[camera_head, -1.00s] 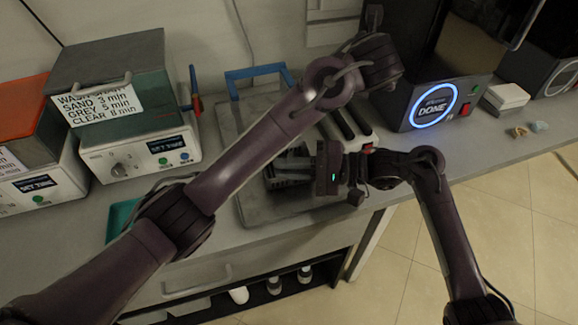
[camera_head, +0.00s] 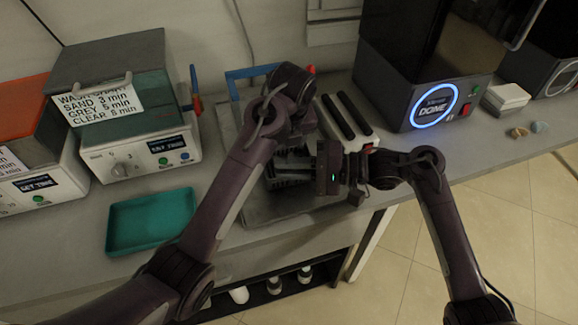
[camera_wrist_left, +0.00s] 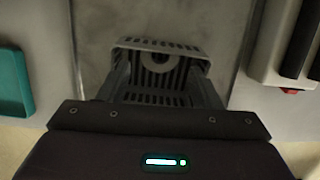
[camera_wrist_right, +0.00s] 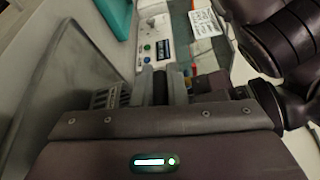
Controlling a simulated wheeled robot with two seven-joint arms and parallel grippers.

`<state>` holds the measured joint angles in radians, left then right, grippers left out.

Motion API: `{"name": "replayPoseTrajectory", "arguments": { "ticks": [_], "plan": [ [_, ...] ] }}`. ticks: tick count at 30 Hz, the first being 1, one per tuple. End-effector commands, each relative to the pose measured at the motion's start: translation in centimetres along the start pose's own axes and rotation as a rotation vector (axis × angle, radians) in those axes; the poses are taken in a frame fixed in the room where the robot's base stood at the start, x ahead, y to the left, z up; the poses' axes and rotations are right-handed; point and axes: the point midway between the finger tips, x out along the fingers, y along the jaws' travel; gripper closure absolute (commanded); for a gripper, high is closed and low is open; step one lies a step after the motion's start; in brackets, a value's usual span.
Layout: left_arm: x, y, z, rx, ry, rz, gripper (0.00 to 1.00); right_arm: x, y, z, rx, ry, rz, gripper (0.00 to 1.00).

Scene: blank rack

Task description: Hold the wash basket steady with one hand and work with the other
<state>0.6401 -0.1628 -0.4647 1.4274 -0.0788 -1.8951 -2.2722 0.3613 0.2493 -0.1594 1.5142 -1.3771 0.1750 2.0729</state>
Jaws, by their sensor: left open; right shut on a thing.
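The wash basket is a grey slotted basket (camera_wrist_left: 150,98) on the grey metal tray (camera_wrist_left: 100,45) in the left wrist view. A grey ring-shaped part (camera_wrist_left: 161,62) with a dark centre shows at its far side. In the head view the basket (camera_head: 285,181) is partly hidden by my arms. My right gripper (camera_head: 305,165) comes in from the right, shut on the basket's edge; the exact grip is hard to see. In the right wrist view, its fingers (camera_wrist_right: 160,88) close on a dark piece beside the slotted wall. My left gripper (camera_wrist_left: 163,80) is open above the basket, its fingers apart on either side.
A teal tray (camera_head: 150,222) lies front left. Wash machines (camera_head: 130,110) with a time label stand behind it. The machine reading DONE (camera_head: 435,105) stands right. The bench front edge is close.

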Motion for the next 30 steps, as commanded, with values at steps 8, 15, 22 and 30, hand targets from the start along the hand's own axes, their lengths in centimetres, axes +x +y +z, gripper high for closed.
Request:
{"name": "replayPoseTrajectory", "arguments": {
  "ticks": [8,15,22,30],
  "plan": [
    [2.9,0.1,0.0,-0.001,0.001,0.002,0.42,0.0,-0.1,0.0,-0.001,0.000,-0.001,1.00],
    [3.5,0.0,0.0,0.000,-0.001,0.000,0.42,0.0,-0.1,0.0,-0.001,0.000,-0.001,1.00],
    [3.5,0.0,0.0,0.000,-0.001,0.000,0.50,0.0,-0.1,0.0,-0.001,0.000,-0.001,1.00],
    [3.4,0.0,0.1,0.000,-0.001,0.000,0.66,0.0,-0.1,0.0,-0.001,0.000,-0.001,1.00]
  ]
}}
